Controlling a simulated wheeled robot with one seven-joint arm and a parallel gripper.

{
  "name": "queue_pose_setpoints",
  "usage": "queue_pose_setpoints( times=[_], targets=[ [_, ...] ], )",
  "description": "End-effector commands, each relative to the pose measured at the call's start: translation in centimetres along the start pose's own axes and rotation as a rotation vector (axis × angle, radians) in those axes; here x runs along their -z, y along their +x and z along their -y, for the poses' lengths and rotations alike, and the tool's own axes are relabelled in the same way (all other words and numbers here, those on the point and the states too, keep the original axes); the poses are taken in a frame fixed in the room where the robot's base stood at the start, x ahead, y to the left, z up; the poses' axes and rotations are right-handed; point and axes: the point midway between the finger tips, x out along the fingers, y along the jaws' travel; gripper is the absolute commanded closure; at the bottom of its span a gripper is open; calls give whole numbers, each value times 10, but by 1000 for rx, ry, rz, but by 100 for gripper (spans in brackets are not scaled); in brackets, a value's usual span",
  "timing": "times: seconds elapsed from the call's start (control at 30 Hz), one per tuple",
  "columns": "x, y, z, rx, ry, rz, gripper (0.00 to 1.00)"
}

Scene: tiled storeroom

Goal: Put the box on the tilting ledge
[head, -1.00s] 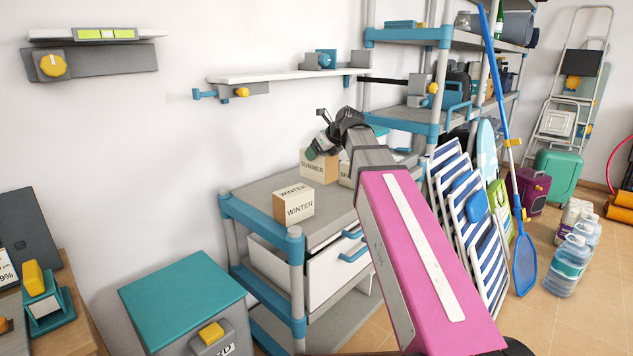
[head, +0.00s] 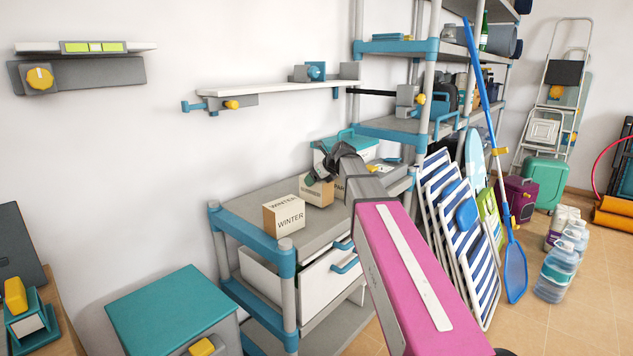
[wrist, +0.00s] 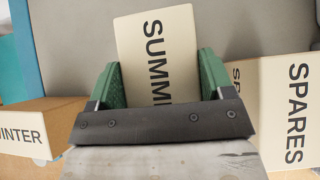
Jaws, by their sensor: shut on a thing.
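A tan-and-cream box lettered SUMMER (head: 317,190) is at the grey top of the shelf unit, between two similar boxes. My gripper (head: 318,170) reaches it from above. In the wrist view its green fingers (wrist: 158,85) are shut on the sides of the SUMMER box (wrist: 157,45). I cannot tell whether the box's underside touches the top. Two ledges are on the wall: a short one (head: 140,47) at upper left with a yellow knob and green strip, and a longer white one (head: 270,87) in the middle with a teal handle. I cannot tell which one tilts.
The WINTER box (head: 284,214) stands left of the held box; the SPARES box (wrist: 290,110) stands close on its right. A tall rack (head: 385,128) rises behind at right. A teal-lidded bin (head: 165,305) stands at lower left. The wall between the ledges is bare.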

Motion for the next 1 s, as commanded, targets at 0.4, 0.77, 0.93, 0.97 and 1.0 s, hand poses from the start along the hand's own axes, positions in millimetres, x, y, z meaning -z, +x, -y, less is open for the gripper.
queue_pose_setpoints(
  times=[0.4,0.77,0.93,0.97,1.0],
  targets=[
    [7,7,0,0,0,1,59],
    [7,7,0,0,0,0,0],
    [6,-7,0,1,0,1,0],
    [6,-12,0,2,0,2,0],
    [6,-19,-1,2,0,2,0]
  ],
)
